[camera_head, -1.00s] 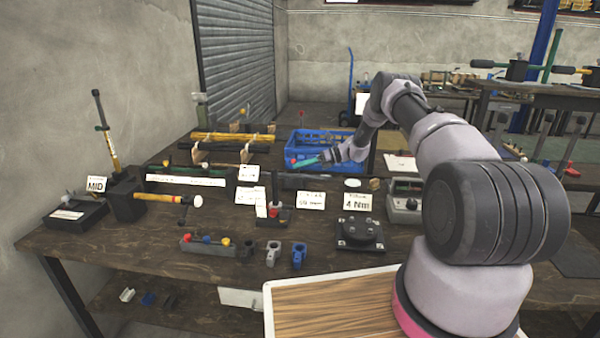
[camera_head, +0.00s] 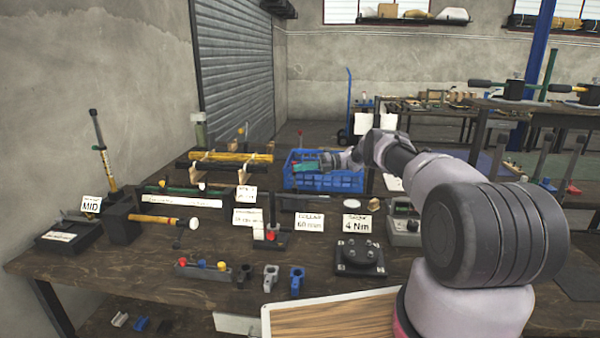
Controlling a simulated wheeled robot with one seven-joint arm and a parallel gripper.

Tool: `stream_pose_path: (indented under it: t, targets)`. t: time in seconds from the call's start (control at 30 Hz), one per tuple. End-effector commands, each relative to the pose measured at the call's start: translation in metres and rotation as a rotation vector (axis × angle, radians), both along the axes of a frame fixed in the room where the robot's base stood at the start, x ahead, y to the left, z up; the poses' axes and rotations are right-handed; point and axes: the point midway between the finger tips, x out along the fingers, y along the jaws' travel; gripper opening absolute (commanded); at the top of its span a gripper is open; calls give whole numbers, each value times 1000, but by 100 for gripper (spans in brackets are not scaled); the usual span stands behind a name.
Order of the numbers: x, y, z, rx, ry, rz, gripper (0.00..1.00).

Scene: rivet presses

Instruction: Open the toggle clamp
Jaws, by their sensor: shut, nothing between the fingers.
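My gripper (camera_head: 306,168) is at the end of my outstretched arm, over the blue crate at the back of the bench. It appears small, with teal-green at its tip; the fingers look closed and I see nothing held. A small fixture with a dark upright handle and a red part on a black base (camera_head: 271,236) stands mid-bench; it may be the toggle clamp, but I cannot tell surely. Its handle points up. My gripper is well behind it and apart from it.
The blue crate (camera_head: 345,182) stands at the back. A press with a long upright lever (camera_head: 104,150) and a black block with a yellow-handled hammer (camera_head: 122,224) are at left. A black round fixture (camera_head: 360,257), clips and label cards crowd the wooden bench (camera_head: 135,262).

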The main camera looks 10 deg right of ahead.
Motion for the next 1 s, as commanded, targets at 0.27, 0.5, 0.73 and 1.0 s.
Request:
stream_pose_path:
  t: [0.27,0.5,0.73,1.0]
  targets:
    - [7,-2,1,0,-2,-1,0]
    - [10,-3,2,-1,-2,-1,0]
    - [10,-3,2,-1,-2,-1,0]
    - [10,-3,3,-1,-2,-1,0]
